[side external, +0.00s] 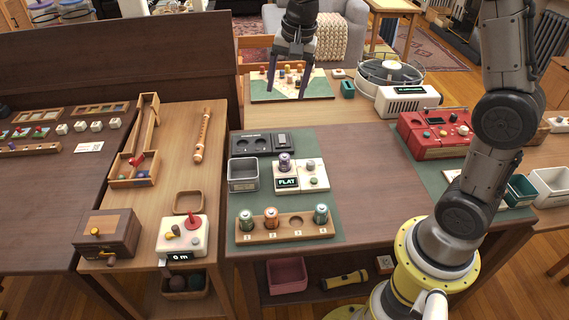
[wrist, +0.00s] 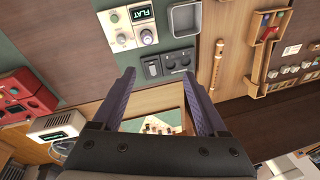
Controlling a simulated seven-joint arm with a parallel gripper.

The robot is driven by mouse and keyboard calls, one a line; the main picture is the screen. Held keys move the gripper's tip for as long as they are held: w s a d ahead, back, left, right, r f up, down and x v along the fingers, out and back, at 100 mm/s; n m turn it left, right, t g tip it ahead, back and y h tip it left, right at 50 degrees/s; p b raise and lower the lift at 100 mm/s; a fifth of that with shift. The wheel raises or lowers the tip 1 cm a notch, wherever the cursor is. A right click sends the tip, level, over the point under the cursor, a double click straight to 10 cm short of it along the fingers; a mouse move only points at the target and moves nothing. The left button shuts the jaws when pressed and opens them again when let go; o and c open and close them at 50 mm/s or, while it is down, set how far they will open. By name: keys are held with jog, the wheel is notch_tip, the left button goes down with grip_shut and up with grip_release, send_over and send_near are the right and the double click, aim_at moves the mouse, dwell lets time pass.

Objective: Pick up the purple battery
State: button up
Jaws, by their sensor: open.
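The purple battery (side external: 285,163) stands upright on a white tester (side external: 314,178) whose display reads FLAT, in the middle of the green mat. In the wrist view its round top (wrist: 146,37) shows beside the display. My gripper (side external: 288,92) is open and empty, raised over the far side of the table, behind and above the battery in the side view. In the wrist view the open fingers (wrist: 159,75) point toward the dark charger block, apart from the battery.
A wooden rack (side external: 258,236) in front holds a battery in slots 1, 2 and 4; slot 3 is empty. A grey bin (side external: 243,174) is left of the tester and a black block (side external: 251,144) behind. A red device (side external: 437,133) stands right. The table between is clear.

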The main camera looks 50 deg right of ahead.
jog(key=w+d+f+g, duration=0.2)
jog(key=w+f, duration=0.2)
jog(key=f, duration=0.5)
send_over(285, 156)
jog(key=shift+m+g, duration=0.3)
jog(key=shift+m, duration=0.1)
jog(key=f, duration=1)
jog(key=shift+w+a+f, duration=0.15)
jog(key=shift+w+f, duration=0.15)
jog(key=shift+f, duration=0.05)
jog(key=shift+s+f, duration=0.15)
jog(key=shift+f, duration=1.35)
jog(key=shift+s+f, duration=0.1)
jog(key=shift+f, duration=1.35)
grip_shut()
